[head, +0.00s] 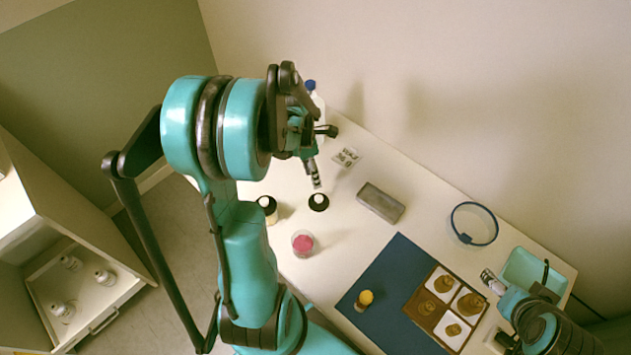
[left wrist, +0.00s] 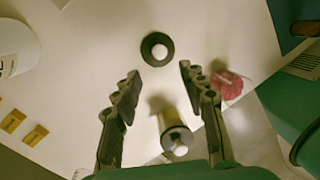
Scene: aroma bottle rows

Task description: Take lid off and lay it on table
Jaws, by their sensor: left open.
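A black disc with a white round centre, which looks like a lid (head: 318,202), lies on the white table; it also shows in the left wrist view (left wrist: 157,49), just beyond my fingertips. A small amber jar (head: 268,210) with a dark top and pale centre stands left of it; in the left wrist view the jar (left wrist: 174,130) is between my fingers, lower down. My left gripper (head: 316,180) is open and empty above the table, touching neither. The left wrist view shows its two fingers (left wrist: 159,72) spread. My right gripper (head: 491,281) is at the lower right; its jaws are unclear.
A jar with red contents (head: 303,243) stands near the front edge. A grey box (head: 381,203), a blue mat (head: 395,278), a brown sectioned tray (head: 420,309), a small yellow-topped jar (head: 364,299), a blue ring (head: 474,238) and a teal bin (head: 530,268) fill the right. A white bottle (head: 317,104) stands behind.

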